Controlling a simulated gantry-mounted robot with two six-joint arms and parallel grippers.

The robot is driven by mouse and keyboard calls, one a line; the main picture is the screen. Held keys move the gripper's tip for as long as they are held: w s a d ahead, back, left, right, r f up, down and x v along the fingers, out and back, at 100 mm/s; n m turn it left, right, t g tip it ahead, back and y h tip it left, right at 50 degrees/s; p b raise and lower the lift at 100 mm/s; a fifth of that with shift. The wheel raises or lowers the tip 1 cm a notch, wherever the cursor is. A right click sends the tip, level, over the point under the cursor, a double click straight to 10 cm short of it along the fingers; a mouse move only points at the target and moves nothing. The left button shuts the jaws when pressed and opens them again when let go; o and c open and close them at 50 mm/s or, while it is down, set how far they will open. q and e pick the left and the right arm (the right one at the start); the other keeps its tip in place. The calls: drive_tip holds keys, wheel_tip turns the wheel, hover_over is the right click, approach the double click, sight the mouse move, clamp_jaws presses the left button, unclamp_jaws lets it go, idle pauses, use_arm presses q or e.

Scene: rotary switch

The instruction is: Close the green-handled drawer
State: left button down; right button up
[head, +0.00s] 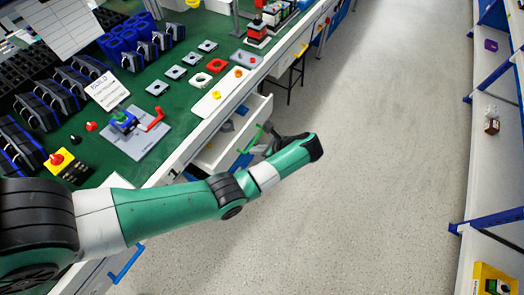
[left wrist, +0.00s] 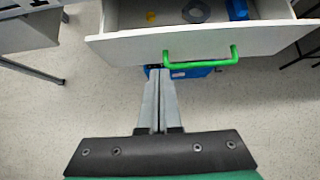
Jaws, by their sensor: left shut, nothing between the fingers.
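The white drawer (head: 213,152) with the green handle (head: 257,137) stands pulled out from the workbench in the head view. In the left wrist view the drawer front (left wrist: 270,40) spans the top, and its green handle (left wrist: 202,61) sticks out toward me. My left gripper (left wrist: 158,72) is shut and empty, with its fingertips by the handle's left end; I cannot tell if they touch it. In the head view the left gripper (head: 268,142) is partly hidden behind my wrist, close to the handle. My right gripper is not in view.
The drawer holds a grey ring (left wrist: 196,11) and a blue item (left wrist: 237,9). A blue handle (head: 126,262) sits lower on the bench front. The green bench top (head: 140,95) carries switch parts. Open floor (head: 370,150) lies to the right, before a shelf (head: 480,185).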

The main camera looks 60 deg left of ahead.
sight(234, 144)
use_arm(q)
drive_tip(key=s+a+f, duration=0.1)
drive_tip(key=s+a, duration=0.1)
drive_tip(key=a, duration=0.1)
drive_tip(key=s+a+f, duration=0.1)
drive_tip(key=shift+a+f+b, duration=0.3)
drive_tip(key=shift+a+b, duration=0.05)
drive_tip(key=shift+s+a, duration=0.25)
drive_tip(key=shift+a, duration=0.3)
drive_tip(key=shift+s+a+r, duration=0.1)
drive_tip(key=shift+s+a, duration=0.1)
drive_tip(key=shift+a, duration=0.1)
drive_tip(key=s+a, duration=0.1)
drive_tip(key=s+a+p, duration=0.1)
drive_tip(key=a, duration=0.1)
drive_tip(key=shift+a, duration=0.1)
